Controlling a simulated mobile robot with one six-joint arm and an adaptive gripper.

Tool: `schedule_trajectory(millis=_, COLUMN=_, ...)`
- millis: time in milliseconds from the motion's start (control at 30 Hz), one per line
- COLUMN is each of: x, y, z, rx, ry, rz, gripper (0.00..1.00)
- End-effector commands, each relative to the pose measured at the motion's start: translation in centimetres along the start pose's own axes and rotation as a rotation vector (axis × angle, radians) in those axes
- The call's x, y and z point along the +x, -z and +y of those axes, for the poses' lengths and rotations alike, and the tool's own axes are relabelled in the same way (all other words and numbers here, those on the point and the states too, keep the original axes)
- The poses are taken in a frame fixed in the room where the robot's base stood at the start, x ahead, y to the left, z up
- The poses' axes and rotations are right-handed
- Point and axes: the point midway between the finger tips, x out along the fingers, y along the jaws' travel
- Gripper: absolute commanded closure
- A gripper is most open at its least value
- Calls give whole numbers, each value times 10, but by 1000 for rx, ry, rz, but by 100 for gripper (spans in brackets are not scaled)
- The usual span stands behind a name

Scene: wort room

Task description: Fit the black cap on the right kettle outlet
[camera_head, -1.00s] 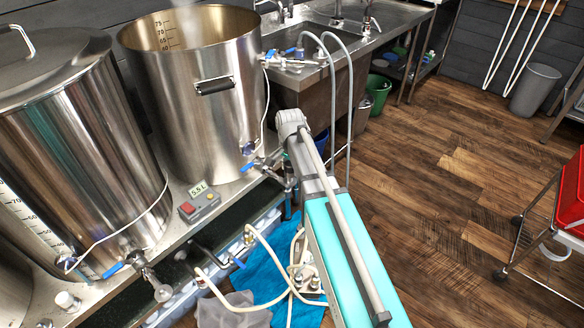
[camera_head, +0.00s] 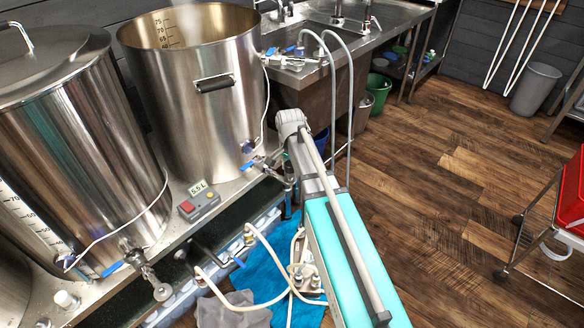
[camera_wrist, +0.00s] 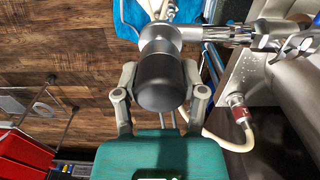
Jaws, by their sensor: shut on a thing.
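The black cap (camera_wrist: 161,80) is between the two fingers of my gripper (camera_wrist: 160,88) in the wrist view, and the gripper is shut on it. The cap's far end meets or overlaps the silver flange of the outlet (camera_wrist: 160,36); I cannot tell whether they touch or how far the cap sits on it. The outlet pipe runs off to the right toward a valve. In the head view, the right kettle (camera_head: 190,115) stands open-topped at the back, with its outlet valve (camera_head: 262,163) and blue handle low on its right side. My arm hides the gripper and cap there.
The left kettle (camera_head: 80,150) has a lid. A controller box (camera_head: 199,205) sits between the kettles. Pale hoses (camera_head: 262,240) and a blue cloth (camera_head: 262,268) lie below. A sink counter (camera_head: 325,45) is behind; a red crate (camera_head: 573,190) on a trolley is at right. Open floor lies between.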

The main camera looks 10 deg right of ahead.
Motion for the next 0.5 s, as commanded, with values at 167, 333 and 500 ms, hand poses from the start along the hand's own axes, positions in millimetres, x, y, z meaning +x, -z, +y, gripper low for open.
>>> schedule_trajectory(millis=167, x=3, y=0, z=0, rx=0, ry=0, rz=0, gripper=96)
schedule_trajectory(millis=333, x=6, y=0, z=0, rx=0, ry=0, rz=0, gripper=96)
schedule_trajectory(millis=500, x=8, y=0, z=0, rx=0, ry=0, rz=0, gripper=96)
